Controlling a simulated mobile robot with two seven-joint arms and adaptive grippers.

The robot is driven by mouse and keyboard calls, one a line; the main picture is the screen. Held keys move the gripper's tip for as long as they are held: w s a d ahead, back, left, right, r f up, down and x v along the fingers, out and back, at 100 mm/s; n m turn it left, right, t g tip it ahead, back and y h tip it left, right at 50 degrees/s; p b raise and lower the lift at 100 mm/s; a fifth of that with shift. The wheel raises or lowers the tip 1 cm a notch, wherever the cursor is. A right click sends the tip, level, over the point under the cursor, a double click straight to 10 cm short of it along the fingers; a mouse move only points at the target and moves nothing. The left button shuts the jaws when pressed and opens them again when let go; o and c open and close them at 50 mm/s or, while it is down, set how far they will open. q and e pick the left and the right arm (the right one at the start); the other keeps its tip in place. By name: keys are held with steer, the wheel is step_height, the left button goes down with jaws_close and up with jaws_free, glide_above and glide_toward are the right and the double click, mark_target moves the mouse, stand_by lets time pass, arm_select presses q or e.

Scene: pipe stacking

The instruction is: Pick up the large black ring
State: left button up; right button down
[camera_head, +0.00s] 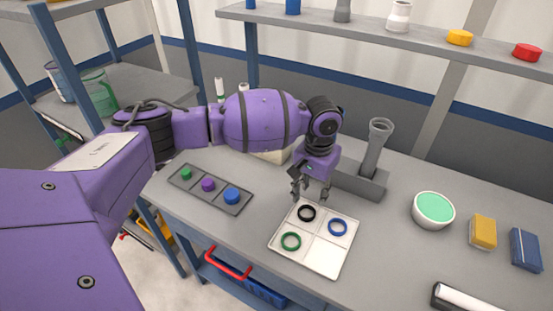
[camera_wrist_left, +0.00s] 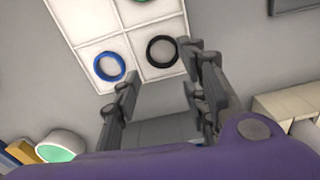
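The large black ring (camera_head: 307,213) lies flat in the far left compartment of a white divided tray (camera_head: 328,262). In the left wrist view the black ring (camera_wrist_left: 161,51) is ahead of the fingers, apart from them. My left gripper (camera_head: 311,193) is just above and behind the tray's far edge, close to the ring. Its fingers (camera_wrist_left: 163,95) are spread apart with nothing between them. A blue ring (camera_head: 338,227) lies in the far right compartment and a green ring (camera_head: 291,241) in the near left one. My right gripper is not in view.
A grey pipe stands upright in a grey holder (camera_head: 360,183) close behind my left gripper. A grey block with green, purple and blue pegs (camera_head: 209,189) lies left. A green-filled bowl (camera_head: 433,210) and a yellow sponge (camera_head: 482,232) stand right.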

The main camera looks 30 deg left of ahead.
mark_target(308, 215)
arm_select(q)
steer(key=f, duration=0.1)
steer(key=s+f, duration=0.1)
steer(key=shift+s+f, duration=0.15)
steer(key=shift+f, duration=0.2)
steer(key=f, duration=0.2)
steer(key=w+f, duration=0.1)
steer(key=shift+f, duration=0.4)
steer(key=shift+s+f, duration=0.1)
steer(key=shift+f, duration=0.15)
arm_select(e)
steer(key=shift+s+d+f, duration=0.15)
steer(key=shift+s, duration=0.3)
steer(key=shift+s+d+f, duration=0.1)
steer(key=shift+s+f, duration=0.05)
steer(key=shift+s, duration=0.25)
arm_select(q)
steer(key=c, duration=0.5)
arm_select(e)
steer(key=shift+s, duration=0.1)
